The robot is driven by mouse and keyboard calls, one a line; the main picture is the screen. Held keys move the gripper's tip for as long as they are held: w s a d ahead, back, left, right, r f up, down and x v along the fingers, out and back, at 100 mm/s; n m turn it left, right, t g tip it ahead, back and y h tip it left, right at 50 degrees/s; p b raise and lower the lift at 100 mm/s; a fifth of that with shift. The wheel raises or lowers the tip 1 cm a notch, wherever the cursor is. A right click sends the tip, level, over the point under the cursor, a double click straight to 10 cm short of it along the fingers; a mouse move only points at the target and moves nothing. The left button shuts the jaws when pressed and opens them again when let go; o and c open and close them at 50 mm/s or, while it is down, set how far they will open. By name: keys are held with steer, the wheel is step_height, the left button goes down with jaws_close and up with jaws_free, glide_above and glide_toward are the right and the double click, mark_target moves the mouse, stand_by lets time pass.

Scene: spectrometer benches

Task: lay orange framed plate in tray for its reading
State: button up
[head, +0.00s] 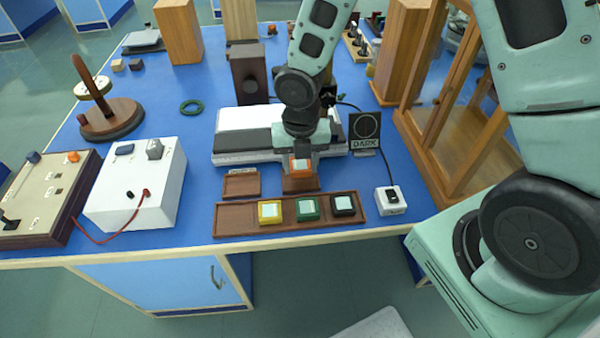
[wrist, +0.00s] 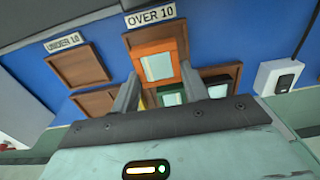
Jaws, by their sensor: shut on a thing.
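My gripper (wrist: 158,88) is shut on the orange framed plate (wrist: 158,66), which has a pale square centre; the plate also shows in the head view (head: 300,165). The plate is over the wooden tray labelled OVER 10 (wrist: 173,40), whose rim shows around it in the wrist view. I cannot tell whether it touches the tray floor. The tray labelled UNDER 10 (wrist: 78,66) lies to the left and is empty; it also shows in the head view (head: 241,185).
A wooden rack (head: 235,217) in front holds yellow, green and black framed plates. Behind my gripper is a white and dark instrument (head: 232,120), with a DARK sign (head: 366,143) beside it. A white switch box (head: 391,201) is at right. A wooden frame case (head: 450,150) stands farther right.

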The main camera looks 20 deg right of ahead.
mark_target(301, 167)
steer(key=shift+f, duration=1.75)
steer(key=shift+f, duration=0.1)
steer(key=o, duration=1)
steer(key=shift+o, duration=0.2)
step_height(301, 167, up, 12)
steer(key=shift+f+p, duration=0.25)
steer(key=shift+p, duration=0.6)
steer(key=s+a+r+m, duration=0.3)
steer(key=s+r+m, duration=0.2)
steer(key=s+m, duration=0.4)
steer(key=s+a+r+m, duration=0.3)
steer(key=s+r+m, duration=0.3)
steer(key=s+m, duration=0.4)
steer(key=shift+m+y, duration=0.3)
steer(key=shift+m, duration=2.6)
steer(key=shift+r, duration=0.1)
